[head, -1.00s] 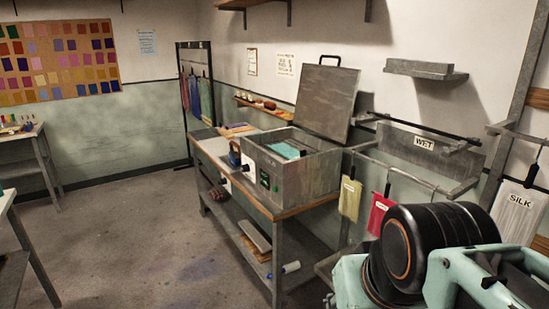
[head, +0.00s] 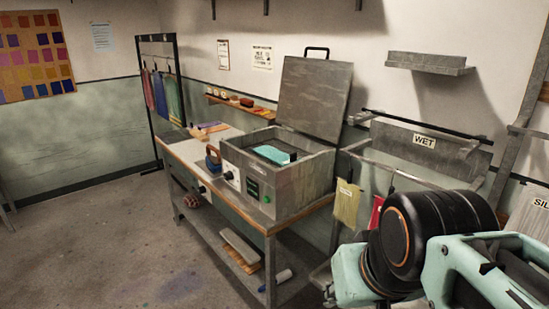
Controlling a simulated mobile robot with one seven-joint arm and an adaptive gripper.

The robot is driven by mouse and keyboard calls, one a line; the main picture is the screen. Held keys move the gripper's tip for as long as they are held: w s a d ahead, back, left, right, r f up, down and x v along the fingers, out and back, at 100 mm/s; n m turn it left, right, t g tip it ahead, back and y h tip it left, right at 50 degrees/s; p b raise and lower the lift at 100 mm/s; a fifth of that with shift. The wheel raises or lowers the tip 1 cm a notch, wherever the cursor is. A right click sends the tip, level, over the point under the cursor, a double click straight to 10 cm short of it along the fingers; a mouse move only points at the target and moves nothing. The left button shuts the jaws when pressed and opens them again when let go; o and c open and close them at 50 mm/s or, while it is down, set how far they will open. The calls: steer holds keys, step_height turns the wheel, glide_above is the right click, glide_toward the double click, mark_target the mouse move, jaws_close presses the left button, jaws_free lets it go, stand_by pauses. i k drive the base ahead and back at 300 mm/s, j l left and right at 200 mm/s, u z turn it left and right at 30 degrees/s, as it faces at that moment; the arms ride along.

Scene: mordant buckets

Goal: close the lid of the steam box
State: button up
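The steam box (head: 300,185) is a grey metal box near the front end of a wooden-topped workbench. Its lid (head: 312,98) stands open, tilted up at the back, with a black handle (head: 317,50) along its top edge. A teal thing (head: 272,154) lies inside the box. The front panel has a small display and a green button (head: 266,199). Parts of my arm show at the lower right, in front of the wall rack. My gripper's fingers are not in view.
The workbench (head: 190,152) has a blue-handled iron-like thing (head: 213,160) left of the box. A rack marked WET (head: 424,141) hangs right of the box. The floor (head: 90,240) at left is clear.

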mark_target(313, 92)
steer(key=i+j+z, duration=0.3)
steer(key=i+j, duration=0.15)
steer(key=j, duration=0.25)
steer(key=i+j+z, duration=0.15)
steer(key=j, duration=0.25)
steer(key=i+j+z, duration=0.15)
steer(key=j, duration=0.25)
steer(key=i, duration=0.05)
